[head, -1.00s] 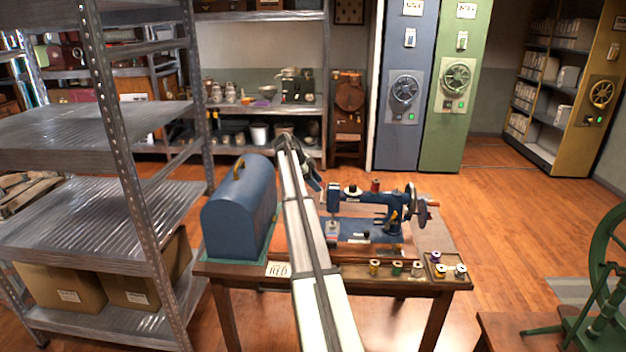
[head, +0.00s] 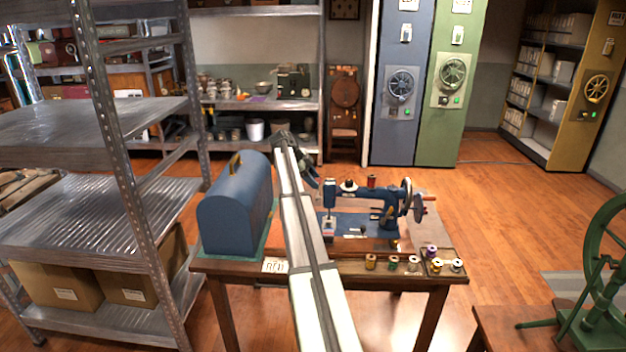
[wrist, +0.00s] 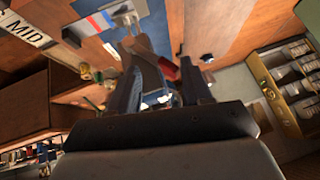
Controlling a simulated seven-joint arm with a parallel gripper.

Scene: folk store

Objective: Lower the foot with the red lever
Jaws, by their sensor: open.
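A dark blue sewing machine (head: 362,212) stands on a wooden table (head: 420,283), with its handwheel at the right. My gripper (head: 314,183) is just left of the machine's head, mostly hidden behind my arm. In the wrist view my gripper (wrist: 168,62) is open, its two dark fingers apart. A small red part (wrist: 168,68), which looks like the red lever, shows between the fingers; I cannot tell whether either finger touches it. A metal piece (wrist: 124,18) shows above the fingertips, beside blue, white and red bands. I cannot make out the foot's height.
A blue domed case (head: 236,212) stands left of my arm on the table. Thread spools (head: 392,263) line the front edge, near a card reading RED (head: 274,265). A MID label (wrist: 24,40) shows in the wrist view. Metal shelves (head: 95,215) stand at the left.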

